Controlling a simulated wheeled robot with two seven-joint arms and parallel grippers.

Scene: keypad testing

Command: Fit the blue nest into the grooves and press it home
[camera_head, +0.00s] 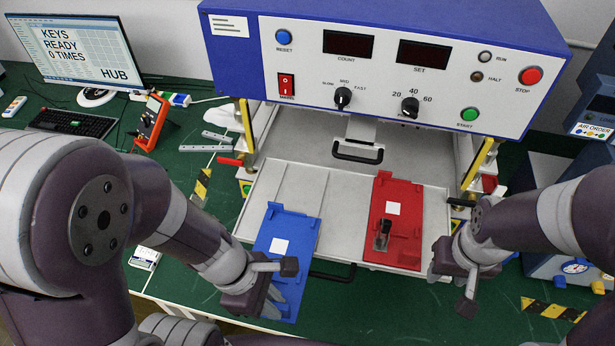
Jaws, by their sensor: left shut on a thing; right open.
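The blue nest (295,232) is a flat blue plate with a white square on it. It lies over the front left of the light grey metal tray (330,197), its near end reaching past the tray's front edge. My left gripper (277,284) is shut on the near left end of the blue nest and hides part of it. The tray's grooves under the blue nest cannot be made out. A red nest (403,190) sits on the tray to the right, with a dark upright part on it. My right gripper (463,272) is open and empty, to the right of the red nest.
The tester's control panel (410,75) stands above the back of the tray. Dark handles show at the tray's back (357,153) and front (332,272). Yellow-black posts flank the tray. A monitor (78,50), keyboard (72,122) and orange device (151,122) stand at left on the green table.

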